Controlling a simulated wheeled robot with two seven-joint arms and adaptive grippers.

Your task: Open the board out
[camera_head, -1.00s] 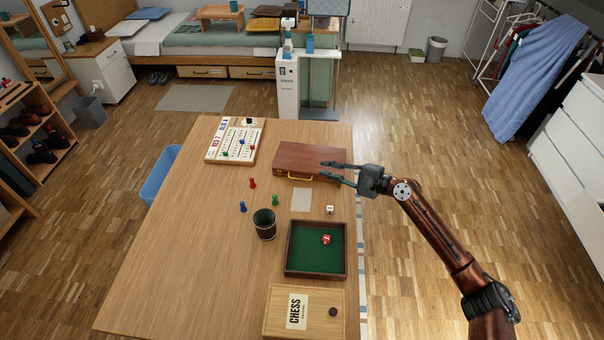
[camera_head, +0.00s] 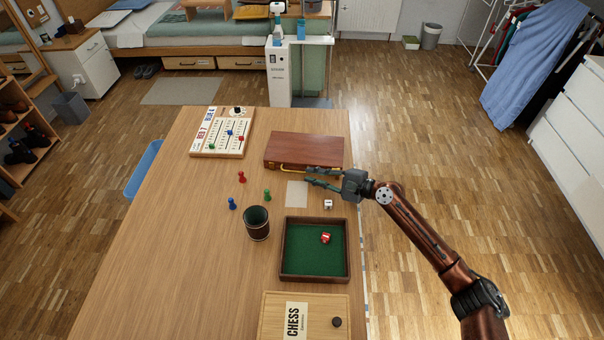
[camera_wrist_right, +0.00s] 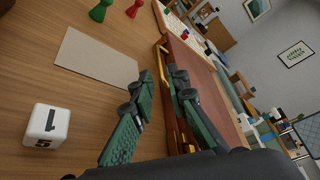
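The folded board is a reddish-brown wooden case (camera_head: 305,149), lying shut on the table with a brass handle (camera_head: 292,168) on its near side. In the right wrist view the case (camera_wrist_right: 218,92) fills the middle right. My right gripper (camera_head: 308,177) is open and empty at the near edge of the case, by its right half. In the right wrist view its two green-and-black fingers (camera_wrist_right: 163,80) are apart, one beside the case's brass-trimmed edge. I cannot tell whether they touch it. My left gripper is not in view.
A pale card (camera_head: 297,194) and a white die (camera_head: 328,204) lie just in front of the case. A green-lined tray (camera_head: 283,250), a dice cup (camera_head: 257,224), several pawns, a scoreboard (camera_head: 222,132) and a chess box (camera_head: 322,316) share the table. The table's left front is clear.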

